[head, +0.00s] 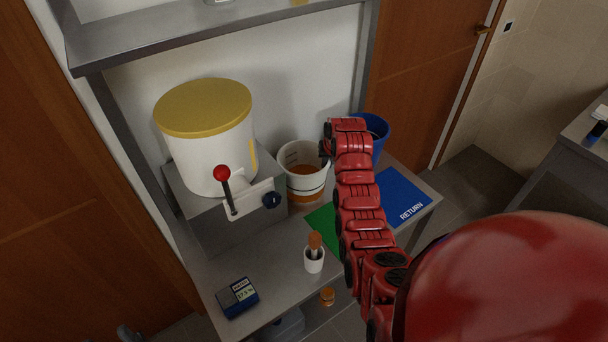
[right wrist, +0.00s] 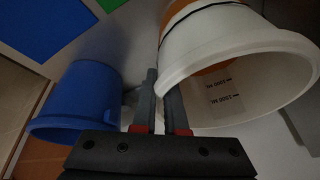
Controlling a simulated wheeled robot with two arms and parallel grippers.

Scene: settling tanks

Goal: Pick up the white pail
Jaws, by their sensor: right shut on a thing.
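The white pail (head: 291,184) is near the back of the grey bench, just right of the big tank. It is upright, with an orange band outside and orange showing inside. It also shows in the right wrist view (right wrist: 210,55), its open mouth facing the camera. My right gripper (head: 325,151) reaches the right side of its rim. In the right wrist view the right gripper (right wrist: 161,92) is shut on the pail's rim, one finger inside and one outside. I cannot tell whether the pail's base touches the bench. My left gripper is not in view.
A blue pail (head: 379,136) stands close behind my right wrist. A yellow-lidded tank (head: 205,150) with a red-knobbed lever (head: 224,178) stands left. A shelf (head: 200,32) overhangs.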

